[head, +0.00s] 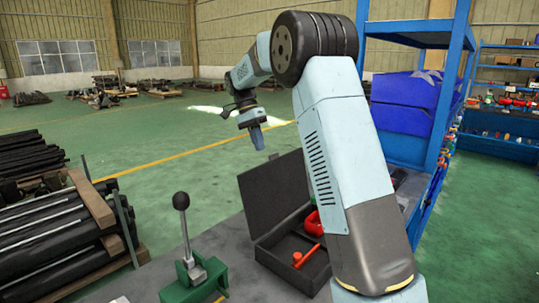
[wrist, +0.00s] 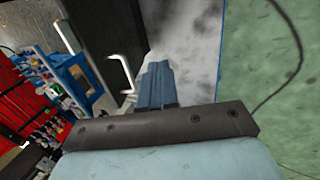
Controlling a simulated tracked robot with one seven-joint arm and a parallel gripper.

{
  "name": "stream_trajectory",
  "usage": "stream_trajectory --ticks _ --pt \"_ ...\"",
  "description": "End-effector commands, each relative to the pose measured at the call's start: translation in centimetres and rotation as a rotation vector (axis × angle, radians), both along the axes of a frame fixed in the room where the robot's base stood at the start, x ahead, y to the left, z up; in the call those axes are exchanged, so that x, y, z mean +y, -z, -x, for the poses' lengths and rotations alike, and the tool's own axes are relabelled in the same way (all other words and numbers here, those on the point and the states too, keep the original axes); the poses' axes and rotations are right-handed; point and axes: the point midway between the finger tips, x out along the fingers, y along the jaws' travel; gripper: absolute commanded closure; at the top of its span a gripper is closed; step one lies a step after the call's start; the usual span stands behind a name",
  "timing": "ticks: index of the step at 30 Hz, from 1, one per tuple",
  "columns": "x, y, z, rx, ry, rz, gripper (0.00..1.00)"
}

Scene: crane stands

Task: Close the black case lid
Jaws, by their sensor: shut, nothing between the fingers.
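The black case (head: 262,250) lies on a grey worktop in the head view. Its lid (head: 272,192) stands open, roughly upright at the back left of the case. Inside the case are a red-orange hammer-like tool (head: 305,256) and another red item (head: 313,222), partly hidden by my arm. My gripper (head: 257,137) hangs pointing down beyond and above the lid's top edge, apparently apart from it. In the wrist view its fingers (wrist: 155,85) are together and hold nothing. A dark panel (wrist: 100,25) beside them may be the lid; I cannot tell for sure.
A green-based lever (head: 188,250) stands on the worktop left of the case. Stacked dark bars (head: 50,225) lie farther left. A blue shelf frame (head: 455,80) with a blue box (head: 407,100) stands behind my arm at right. Open green floor lies beyond the case.

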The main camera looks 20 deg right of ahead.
Motion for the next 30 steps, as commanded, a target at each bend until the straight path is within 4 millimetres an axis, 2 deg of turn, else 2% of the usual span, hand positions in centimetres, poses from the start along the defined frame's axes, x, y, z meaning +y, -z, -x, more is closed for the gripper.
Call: stream_trajectory --ticks 5,10,15,30 --pt "-0.7 2.9 1.1 0.002 -0.001 0.0 1.0" --pt "-2.0 2.7 3.0 -0.001 0.001 0.0 1.0" --pt "-2.7 2.7 4.1 -0.001 -0.001 0.0 1.0" --pt "-3.0 2.6 4.4 -0.003 0.0 -0.002 1.0"
